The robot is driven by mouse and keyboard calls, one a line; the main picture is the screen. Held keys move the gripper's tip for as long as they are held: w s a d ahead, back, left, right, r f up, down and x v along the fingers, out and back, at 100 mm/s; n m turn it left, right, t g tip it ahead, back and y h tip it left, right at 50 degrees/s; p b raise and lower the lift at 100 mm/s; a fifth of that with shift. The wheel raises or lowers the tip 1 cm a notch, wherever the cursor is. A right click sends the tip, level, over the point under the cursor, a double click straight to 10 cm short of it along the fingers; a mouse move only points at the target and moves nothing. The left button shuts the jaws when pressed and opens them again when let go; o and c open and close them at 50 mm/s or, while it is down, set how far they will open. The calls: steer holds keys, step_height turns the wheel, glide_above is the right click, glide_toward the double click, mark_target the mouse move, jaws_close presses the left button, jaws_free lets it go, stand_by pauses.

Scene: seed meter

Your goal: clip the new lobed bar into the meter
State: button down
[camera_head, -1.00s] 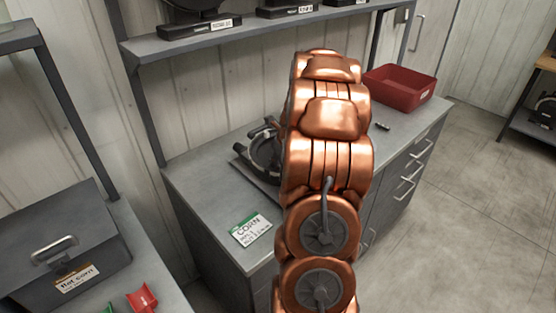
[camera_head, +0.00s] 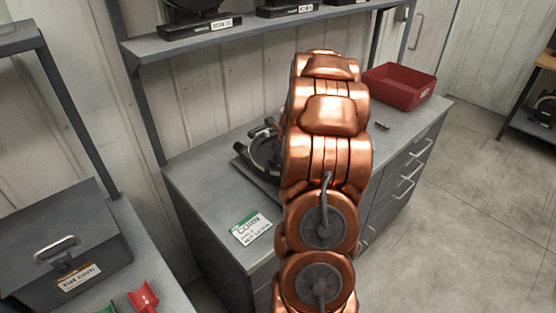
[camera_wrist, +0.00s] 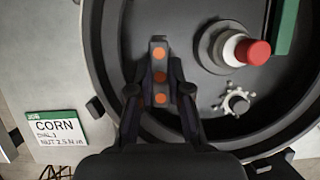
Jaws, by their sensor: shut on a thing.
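The meter (camera_wrist: 110,22) is a round dark housing with a raised rim, filling most of the wrist view. Inside it are a grey knob with a red cap (camera_wrist: 258,52), a small pale star-shaped wheel (camera_wrist: 236,101) and a green strip (camera_wrist: 286,25) at upper right. My gripper (camera_wrist: 159,92) is shut on a narrow grey bar with orange dots (camera_wrist: 158,50), over the left part of the housing's inside. I cannot tell whether the bar touches the housing. In the head view, the meter (camera_head: 262,150) shows partly behind my copper arm, which hides my gripper.
A CORN card (camera_head: 251,228) lies on the bench at the near left of the meter. A red bin (camera_head: 400,87) stands at the bench's far right, with a small dark item (camera_head: 382,126) near it. A grey lidded box (camera_head: 65,240) and a red scoop (camera_head: 143,297) are at lower left.

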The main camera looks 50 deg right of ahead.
steer(key=shift+f+p, duration=0.7)
steer(key=shift+p, duration=0.3)
stand_by(2.1)
steer(key=c, duration=1)
jaws_free()
steer(key=shift+c, duration=0.5)
steer(key=shift+r, duration=0.1)
steer(key=shift+r+p, duration=0.55)
steer(key=shift+r, duration=4.15)
steer(key=shift+a, duration=0.1)
